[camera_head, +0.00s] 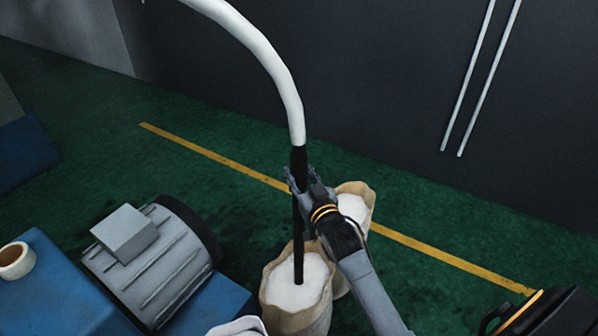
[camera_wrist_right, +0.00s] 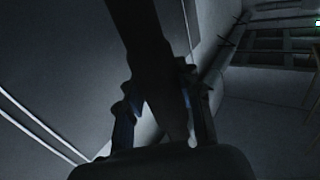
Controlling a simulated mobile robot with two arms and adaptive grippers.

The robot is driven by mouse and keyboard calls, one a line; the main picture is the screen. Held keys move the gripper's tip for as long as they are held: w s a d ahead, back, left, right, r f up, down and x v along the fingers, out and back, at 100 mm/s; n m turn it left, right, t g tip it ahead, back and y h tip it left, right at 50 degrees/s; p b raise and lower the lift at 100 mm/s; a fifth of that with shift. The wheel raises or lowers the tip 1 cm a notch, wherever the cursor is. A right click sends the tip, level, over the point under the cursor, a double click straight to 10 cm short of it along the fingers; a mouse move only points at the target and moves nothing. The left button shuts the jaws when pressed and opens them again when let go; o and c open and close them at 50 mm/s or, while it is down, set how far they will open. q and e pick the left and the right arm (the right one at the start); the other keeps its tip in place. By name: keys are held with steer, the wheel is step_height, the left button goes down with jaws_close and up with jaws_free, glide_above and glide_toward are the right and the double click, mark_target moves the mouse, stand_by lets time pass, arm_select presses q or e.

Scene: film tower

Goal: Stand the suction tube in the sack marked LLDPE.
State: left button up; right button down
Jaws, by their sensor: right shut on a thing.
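The suction tube is a black upright pipe (camera_head: 298,235) joined at its top to a thick white hose. My right gripper (camera_head: 297,185) is shut on it just below the hose joint. In the right wrist view the dark tube (camera_wrist_right: 142,45) runs between the fingers of my right gripper (camera_wrist_right: 160,110). The tube's lower end meets the white granules in the front open sack (camera_head: 275,312); how deep it goes I cannot tell. A second open sack (camera_head: 368,192) with white granules stands behind, partly hidden by my right arm. No marking is readable on either sack. My left gripper is out of view.
A grey motor (camera_head: 165,265) on a blue base (camera_head: 55,280) stands left of the front sack, with a tape roll (camera_head: 14,261) on the blue surface. The white hose (camera_head: 262,50) arches overhead. A yellow line (camera_head: 215,157) crosses the open green floor before a dark wall.

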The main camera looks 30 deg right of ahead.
steer(key=shift+f+b, duration=7.55)
steer(key=shift+f, duration=3.8)
steer(key=c, duration=0.8)
jaws_free()
steer(key=shift+c, duration=0.2)
steer(key=shift+o, duration=0.2)
steer(key=shift+f, duration=0.25)
steer(key=shift+s, duration=0.1)
glide_toward(301, 237)
steer(key=shift+s+a+r, duration=0.1)
steer(key=shift+s+r, duration=0.15)
steer(key=shift+s, duration=0.05)
